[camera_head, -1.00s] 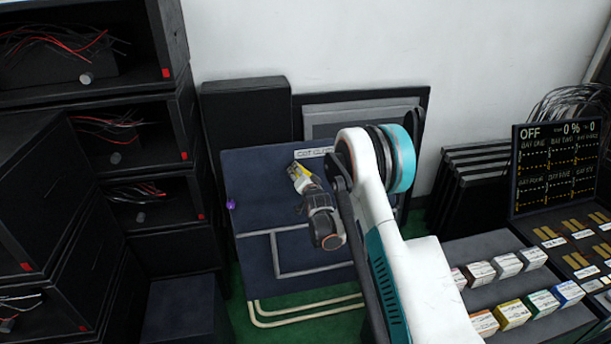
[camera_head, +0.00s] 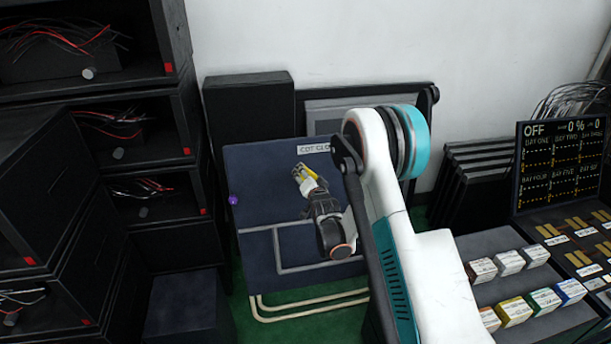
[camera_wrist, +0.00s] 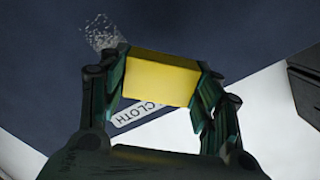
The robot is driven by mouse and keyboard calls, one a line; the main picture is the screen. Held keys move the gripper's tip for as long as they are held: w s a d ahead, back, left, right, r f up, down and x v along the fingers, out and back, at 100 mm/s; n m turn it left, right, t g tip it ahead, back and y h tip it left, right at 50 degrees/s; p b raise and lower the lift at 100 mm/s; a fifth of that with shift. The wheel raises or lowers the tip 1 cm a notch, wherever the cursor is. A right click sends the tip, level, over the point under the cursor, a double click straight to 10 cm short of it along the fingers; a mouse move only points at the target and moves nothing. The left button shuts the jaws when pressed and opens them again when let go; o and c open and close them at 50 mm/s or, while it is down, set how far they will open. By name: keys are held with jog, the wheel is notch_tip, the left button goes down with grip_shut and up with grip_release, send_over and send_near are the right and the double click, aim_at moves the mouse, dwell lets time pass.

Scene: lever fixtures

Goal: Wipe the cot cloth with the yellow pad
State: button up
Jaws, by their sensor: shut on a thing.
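The cot cloth (camera_head: 260,205) is a dark blue upright panel with a "COT CLOTH" label at its upper right and pale lines on its lower part. My gripper (camera_head: 304,176) is in front of its upper part, just below the label. The gripper is shut on the yellow pad (camera_wrist: 161,79), a small block held between both fingers in the wrist view. The cloth (camera_wrist: 220,28) fills the background there, with a pale speckled patch (camera_wrist: 100,32) at the pad's upper left. I cannot tell whether the pad touches the cloth.
A purple knob (camera_head: 234,200) sits at the cloth's left edge. Black equipment racks with wires (camera_head: 100,130) stand on the left. A shelf with several small boxes (camera_head: 510,262) and a display panel (camera_head: 560,165) are on the right. Pale tubes (camera_head: 310,308) run below the cloth.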

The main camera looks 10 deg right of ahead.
jog(key=shift+s, duration=0.2)
jog(key=v, duration=0.2)
jog(key=shift+s+r, duration=0.1)
jog(key=shift+s, duration=0.25)
dwell(0.6)
